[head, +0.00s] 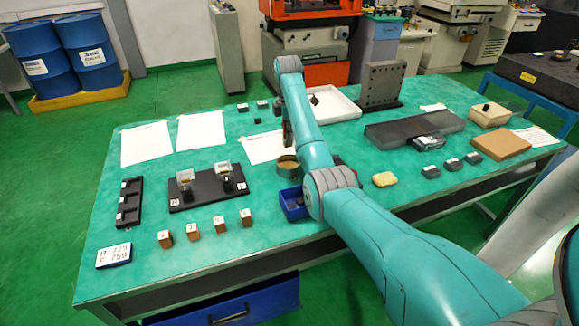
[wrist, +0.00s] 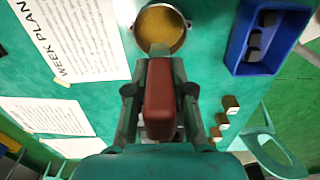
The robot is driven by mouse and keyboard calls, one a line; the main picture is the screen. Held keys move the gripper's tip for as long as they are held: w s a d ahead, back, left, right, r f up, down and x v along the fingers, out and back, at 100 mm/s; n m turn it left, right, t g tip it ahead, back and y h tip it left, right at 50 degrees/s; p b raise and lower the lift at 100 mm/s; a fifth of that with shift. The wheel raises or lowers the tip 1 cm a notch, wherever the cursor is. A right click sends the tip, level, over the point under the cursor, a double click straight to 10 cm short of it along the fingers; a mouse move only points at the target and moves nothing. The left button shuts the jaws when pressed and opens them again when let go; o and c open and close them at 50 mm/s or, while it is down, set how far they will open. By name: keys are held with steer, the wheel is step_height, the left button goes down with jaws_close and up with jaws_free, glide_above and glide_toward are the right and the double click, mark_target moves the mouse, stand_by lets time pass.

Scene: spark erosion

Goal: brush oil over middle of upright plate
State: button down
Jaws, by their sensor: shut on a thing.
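My gripper (wrist: 159,92) is shut on the red-brown handle of a brush (wrist: 159,108) in the wrist view. In the head view the pot (head: 287,167) stands mid-table, left of my arm, and my arm largely hides the gripper and brush. The upright plate (head: 382,82) is grey with holes and stands on a dark base at the back of the table, right of my arm and apart from the gripper.
A white tray (head: 339,112) lies left of the plate. A blue bin (head: 292,208) with dark pieces sits near the pot. A dark flat slab (head: 400,132), a yellow sponge (head: 384,180) and a black fixture board (head: 205,194) also occupy the table. Papers lie at the back left.

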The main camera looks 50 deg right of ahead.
mark_target(289, 145)
steer(key=shift+s+f+t+h, duration=0.15)
steer(key=shift+f+t+h, duration=0.35)
steer(key=shift+f, duration=0.45)
steer(key=shift+s+a+f+t, duration=0.2)
steer(key=shift+f+t, duration=0.2)
steer(key=shift+t, duration=0.3)
steer(key=shift+s+a+f+t+h, duration=0.15)
steer(key=shift+s+a+t+h, duration=0.1)
steer(key=shift+t+h, duration=0.25)
steer(key=shift+f, duration=3)
steer(key=shift+f, duration=0.6)
steer(key=shift+r, duration=0.1)
steer(key=shift+r, duration=3.5)
